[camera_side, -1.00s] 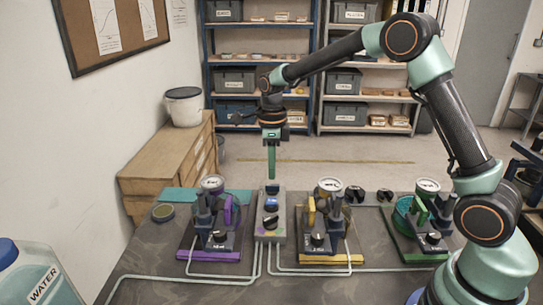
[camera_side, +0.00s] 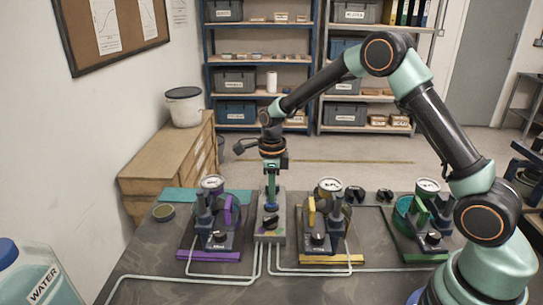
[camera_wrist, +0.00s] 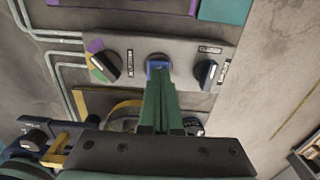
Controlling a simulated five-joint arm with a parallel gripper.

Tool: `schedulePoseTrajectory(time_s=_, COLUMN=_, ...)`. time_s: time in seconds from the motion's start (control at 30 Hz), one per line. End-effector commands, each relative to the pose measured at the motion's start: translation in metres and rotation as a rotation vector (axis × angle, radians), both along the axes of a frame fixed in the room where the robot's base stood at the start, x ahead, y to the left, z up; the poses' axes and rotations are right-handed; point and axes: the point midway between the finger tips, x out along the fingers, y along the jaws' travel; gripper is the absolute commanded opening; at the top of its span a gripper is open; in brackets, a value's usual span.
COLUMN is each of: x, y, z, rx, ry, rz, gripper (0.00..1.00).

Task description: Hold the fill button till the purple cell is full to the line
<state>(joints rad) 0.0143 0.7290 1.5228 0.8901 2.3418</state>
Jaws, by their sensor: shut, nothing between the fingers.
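The purple cell (camera_side: 228,210) stands on its purple-edged plate (camera_side: 208,256) left of centre, with a round gauge (camera_side: 212,182) on top. I cannot make out its fill level or line. The grey control box (camera_side: 270,236) stands just right of it. In the wrist view, the blue button (camera_wrist: 157,63) sits in the middle of the box, between a dial with coloured sectors (camera_wrist: 102,66) and a dark knob (camera_wrist: 208,73). My gripper (camera_side: 271,200) is shut and empty, pointing down with its green fingertips at the blue button. I cannot tell whether the button is pressed in.
The yellow cell (camera_side: 312,210) stands close on the right of the box, and the green cell (camera_side: 420,215) farther right. Pale tubes (camera_side: 180,281) run along the table front. A water jug (camera_side: 40,275) stands at the front left.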

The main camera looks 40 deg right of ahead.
Motion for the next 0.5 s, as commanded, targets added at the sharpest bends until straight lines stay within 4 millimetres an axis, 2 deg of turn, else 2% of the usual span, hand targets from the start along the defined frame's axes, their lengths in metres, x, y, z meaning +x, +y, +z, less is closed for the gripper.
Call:
schedulePoseTrajectory(time_s=0.1, x=-0.001, y=0.0, z=-0.016, rx=0.0, ry=0.003, rz=0.0, gripper=0.0)
schedulePoseTrajectory(time_s=0.17, x=0.0, y=0.0, z=-0.02, rx=0.0, ry=0.001, rz=0.0, gripper=0.0)
schedulePoseTrajectory(time_s=0.5, x=-0.003, y=0.0, z=-0.022, rx=0.0, ry=0.006, rz=0.0, gripper=0.0)
